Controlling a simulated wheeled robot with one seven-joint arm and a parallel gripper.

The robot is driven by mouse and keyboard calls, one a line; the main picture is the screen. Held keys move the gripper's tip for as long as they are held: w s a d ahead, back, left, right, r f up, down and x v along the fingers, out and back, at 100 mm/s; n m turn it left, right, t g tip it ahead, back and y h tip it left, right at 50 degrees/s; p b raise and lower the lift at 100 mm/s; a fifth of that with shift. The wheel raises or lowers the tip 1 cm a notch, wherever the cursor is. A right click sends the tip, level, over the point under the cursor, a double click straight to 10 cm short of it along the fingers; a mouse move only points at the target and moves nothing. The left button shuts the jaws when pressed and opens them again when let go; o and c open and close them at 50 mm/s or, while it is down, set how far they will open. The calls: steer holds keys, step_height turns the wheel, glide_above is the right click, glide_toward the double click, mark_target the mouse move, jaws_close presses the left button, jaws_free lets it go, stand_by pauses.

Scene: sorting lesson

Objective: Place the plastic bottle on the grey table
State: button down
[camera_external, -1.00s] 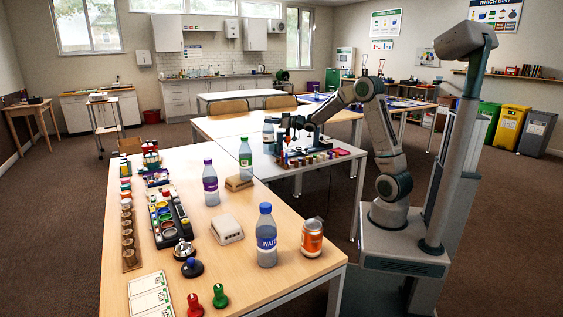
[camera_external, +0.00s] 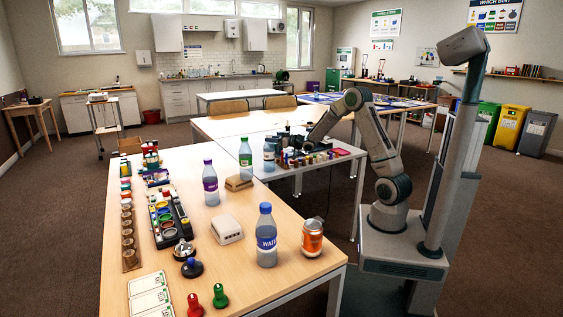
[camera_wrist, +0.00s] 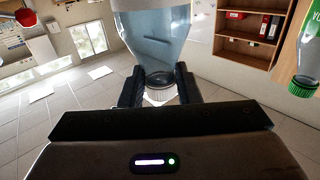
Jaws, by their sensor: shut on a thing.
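A clear bluish plastic bottle (camera_external: 269,156) is at the near left end of the grey table (camera_external: 286,172) in the external view. Its base looks at or very near the tabletop; I cannot tell whether it touches.
Dark tools and a board of small coloured pieces (camera_external: 320,158) stand right of the bottle on the grey table. The wooden table (camera_external: 255,205) in front holds a green-capped bottle (camera_external: 245,160), a purple-labelled bottle (camera_external: 210,185), a water bottle (camera_external: 266,240) and an orange can (camera_external: 312,240).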

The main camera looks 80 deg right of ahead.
steer(key=shift+f, duration=0.2)
steer(key=c, duration=1.1)
jaws_free()
steer(key=shift+r, duration=0.1)
steer(key=shift+o, duration=0.2)
steer(key=shift+r, duration=0.1)
